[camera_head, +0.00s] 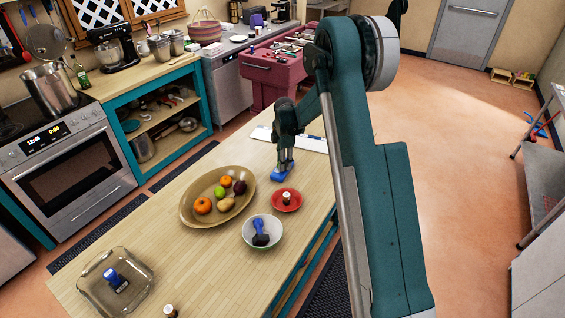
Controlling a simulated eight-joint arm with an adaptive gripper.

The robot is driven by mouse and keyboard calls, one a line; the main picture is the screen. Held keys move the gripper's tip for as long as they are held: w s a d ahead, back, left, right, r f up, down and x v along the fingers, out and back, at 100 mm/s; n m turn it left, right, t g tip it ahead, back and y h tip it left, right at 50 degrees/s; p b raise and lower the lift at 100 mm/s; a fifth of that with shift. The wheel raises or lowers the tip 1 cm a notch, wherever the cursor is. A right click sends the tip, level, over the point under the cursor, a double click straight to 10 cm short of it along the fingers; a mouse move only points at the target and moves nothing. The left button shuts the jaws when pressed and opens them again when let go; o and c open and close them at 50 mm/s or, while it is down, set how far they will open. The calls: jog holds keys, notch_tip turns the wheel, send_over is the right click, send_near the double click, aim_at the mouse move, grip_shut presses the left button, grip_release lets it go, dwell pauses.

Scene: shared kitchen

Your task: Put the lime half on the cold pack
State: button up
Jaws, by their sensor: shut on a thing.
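A green round fruit (219,192) lies in the oval brown bowl and looks whole.
The oval bowl (188,216) holds several fruits. Beside it stand a red plate (296,203) with a small bottle and a white bowl (247,242) with a dark blue object. A glass dish (137,301) is at the near left. Bare tabletop lies between them.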

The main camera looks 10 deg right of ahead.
jog(key=shift+f, duration=0.2)
jog(key=o, duration=0.9)
jog(key=shift+c, duration=0.2)
jog(key=shift+r, duration=0.2)
notch_tip(320, 180, up, 12)
jog(key=s, duration=0.1)
jog(key=shift+b, duration=0.3)
dwell(0.3)
